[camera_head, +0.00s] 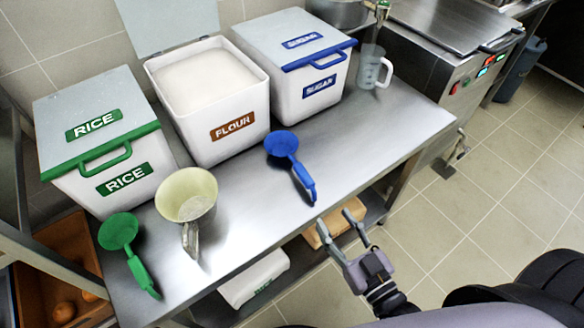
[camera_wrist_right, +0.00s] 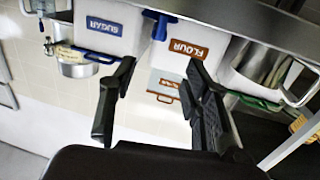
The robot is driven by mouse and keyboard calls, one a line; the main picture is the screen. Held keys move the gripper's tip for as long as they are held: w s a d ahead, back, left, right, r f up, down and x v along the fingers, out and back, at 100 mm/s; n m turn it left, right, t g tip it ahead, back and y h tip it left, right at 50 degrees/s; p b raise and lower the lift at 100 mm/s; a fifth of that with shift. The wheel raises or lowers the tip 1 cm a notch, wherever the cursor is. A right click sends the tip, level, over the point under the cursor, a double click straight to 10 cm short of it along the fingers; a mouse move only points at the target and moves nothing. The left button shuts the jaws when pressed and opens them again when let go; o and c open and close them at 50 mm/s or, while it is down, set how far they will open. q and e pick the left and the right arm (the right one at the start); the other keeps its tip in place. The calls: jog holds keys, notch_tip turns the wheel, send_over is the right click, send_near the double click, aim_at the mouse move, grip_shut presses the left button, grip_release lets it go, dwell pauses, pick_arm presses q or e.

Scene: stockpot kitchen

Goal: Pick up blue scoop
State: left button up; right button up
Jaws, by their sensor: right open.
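The blue scoop (camera_head: 283,145) lies on the steel table in front of the flour and sugar bins, its handle pointing toward the table's front edge. Its blue handle also shows in the right wrist view (camera_wrist_right: 159,24), at the top between the fingers. My right gripper (camera_head: 338,224) is open and empty, just off the table's front edge, apart from the scoop and a little to the right of its handle end. The right wrist view shows its two dark fingers (camera_wrist_right: 163,82) spread wide. My left gripper is not in view.
A green scoop (camera_head: 118,232) and a cream scoop (camera_head: 187,192) lie to the left. The rice bin (camera_head: 97,135), open flour bin (camera_head: 215,105) and sugar bin (camera_head: 300,65) line the back. A clear jug (camera_head: 371,68) stands at the far right. The table right of the blue scoop is clear.

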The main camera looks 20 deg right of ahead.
jog(key=p, duration=0.1)
send_near(296, 163)
jog(key=shift+w+a+r, duration=0.15)
jog(key=shift+w+a, duration=0.05)
jog(key=shift+w, duration=0.35)
jog(key=shift+f+p+x, duration=0.1)
jog(key=shift+p+x, duration=0.1)
jog(key=shift+x, duration=1.35)
jog(key=shift+f+p+x, duration=0.15)
jog(key=shift+x, duration=1.4)
jog(key=shift+d, duration=0.15)
grip_shut()
